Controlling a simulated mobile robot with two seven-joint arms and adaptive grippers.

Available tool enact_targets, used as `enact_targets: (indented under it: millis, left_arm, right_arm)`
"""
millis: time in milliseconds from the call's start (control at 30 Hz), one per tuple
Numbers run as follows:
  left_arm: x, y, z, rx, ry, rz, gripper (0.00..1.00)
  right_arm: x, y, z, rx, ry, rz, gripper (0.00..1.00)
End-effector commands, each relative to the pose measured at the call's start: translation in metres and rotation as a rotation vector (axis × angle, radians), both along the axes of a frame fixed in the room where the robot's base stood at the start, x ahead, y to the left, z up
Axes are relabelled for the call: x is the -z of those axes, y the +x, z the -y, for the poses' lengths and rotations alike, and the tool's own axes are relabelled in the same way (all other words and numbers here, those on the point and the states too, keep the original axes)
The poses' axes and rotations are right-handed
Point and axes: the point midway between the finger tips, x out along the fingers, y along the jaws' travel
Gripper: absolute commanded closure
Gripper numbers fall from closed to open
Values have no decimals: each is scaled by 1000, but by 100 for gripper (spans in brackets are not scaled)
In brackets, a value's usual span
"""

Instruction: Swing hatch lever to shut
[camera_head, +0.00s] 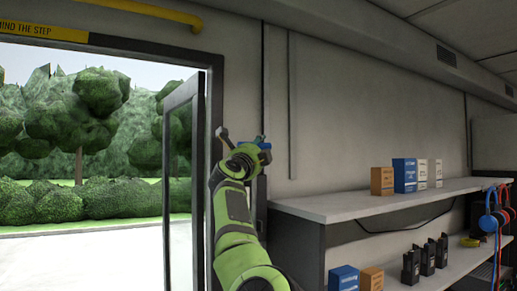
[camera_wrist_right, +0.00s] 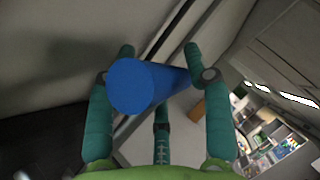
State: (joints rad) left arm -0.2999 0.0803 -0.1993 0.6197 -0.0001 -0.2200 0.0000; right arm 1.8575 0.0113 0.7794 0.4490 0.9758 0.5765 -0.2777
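The lever's blue cylindrical handle (camera_wrist_right: 145,86) fills the middle of the right wrist view, its round end facing the camera. In the head view a bit of blue (camera_head: 264,146) shows at the tip of my green right arm, beside the door frame. My right gripper (camera_wrist_right: 160,60) has its teal fingers spread on both sides of the handle, with a third finger below it. Gaps show between the side fingers and the handle, so it looks open around it. The lever's base is mostly hidden by my arm. My left gripper is in neither view.
An open door leaf (camera_head: 181,95) and its dark frame stand left of my arm, with trees outside. A white shelf (camera_head: 340,204) with several small boxes stands to the right.

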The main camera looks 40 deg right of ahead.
Motion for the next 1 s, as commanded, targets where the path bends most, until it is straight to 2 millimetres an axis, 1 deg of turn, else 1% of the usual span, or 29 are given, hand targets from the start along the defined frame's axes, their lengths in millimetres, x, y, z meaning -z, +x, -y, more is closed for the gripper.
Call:
enact_targets:
  millis: [333, 433, 633, 833, 1000]
  left_arm:
    - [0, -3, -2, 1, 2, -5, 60]
    - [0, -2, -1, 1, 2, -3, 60]
    - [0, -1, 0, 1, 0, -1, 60]
    - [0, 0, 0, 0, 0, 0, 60]
    - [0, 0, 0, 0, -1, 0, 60]
  right_arm:
    - [-4, -1, -2, -6, 0, 9, 43]
    - [-4, -1, -5, -9, -1, 11, 43]
    - [-2, -7, -17, -14, -1, 15, 43]
    - [8, -18, -26, -6, 3, 10, 43]
    - [15, -30, -46, -9, 3, 11, 43]
